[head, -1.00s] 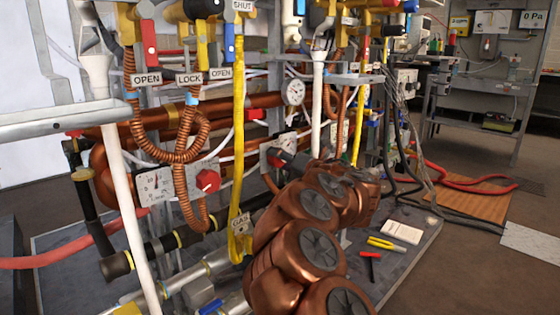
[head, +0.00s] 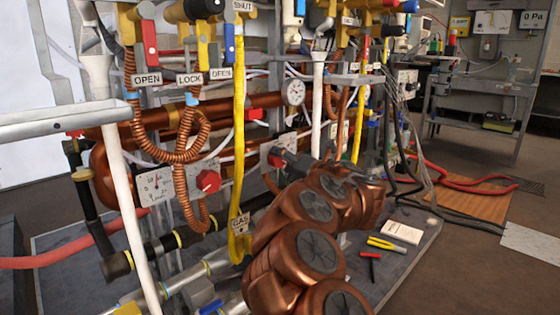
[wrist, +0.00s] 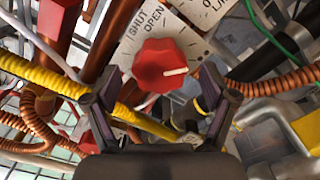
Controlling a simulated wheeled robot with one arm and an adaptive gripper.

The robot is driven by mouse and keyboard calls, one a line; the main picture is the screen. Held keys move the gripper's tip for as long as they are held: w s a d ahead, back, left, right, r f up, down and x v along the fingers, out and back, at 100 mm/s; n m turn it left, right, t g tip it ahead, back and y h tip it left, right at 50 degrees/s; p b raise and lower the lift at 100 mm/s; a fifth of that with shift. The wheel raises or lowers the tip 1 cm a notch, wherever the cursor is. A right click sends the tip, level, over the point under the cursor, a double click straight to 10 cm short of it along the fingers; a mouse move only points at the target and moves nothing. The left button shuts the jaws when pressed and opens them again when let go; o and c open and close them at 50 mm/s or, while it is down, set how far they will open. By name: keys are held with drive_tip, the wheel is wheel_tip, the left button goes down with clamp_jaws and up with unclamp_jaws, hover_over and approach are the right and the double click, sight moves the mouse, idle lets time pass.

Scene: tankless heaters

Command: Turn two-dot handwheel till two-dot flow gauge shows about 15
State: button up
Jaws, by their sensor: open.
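A red handwheel (wrist: 160,65) with a white line on its face fills the middle of the wrist view. It sits on a pale plate (wrist: 137,33) marked SHUT and OPEN. My open gripper (wrist: 162,100) has one finger on each side below the wheel, apart from it. I cannot make out dot marks or the middle gauge's reading.
A yellow gas pipe (head: 239,130) runs down left of my gripper. Copper coils (head: 180,150) and a white pipe (head: 317,100) are close by. A round dial (head: 293,92) sits above.

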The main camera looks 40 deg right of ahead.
drive_tip(key=s+d, duration=0.1)
drive_tip(key=s, duration=0.9)
drive_tip(key=shift+s+d, duration=0.2)
drive_tip(key=shift+s, duration=0.1)
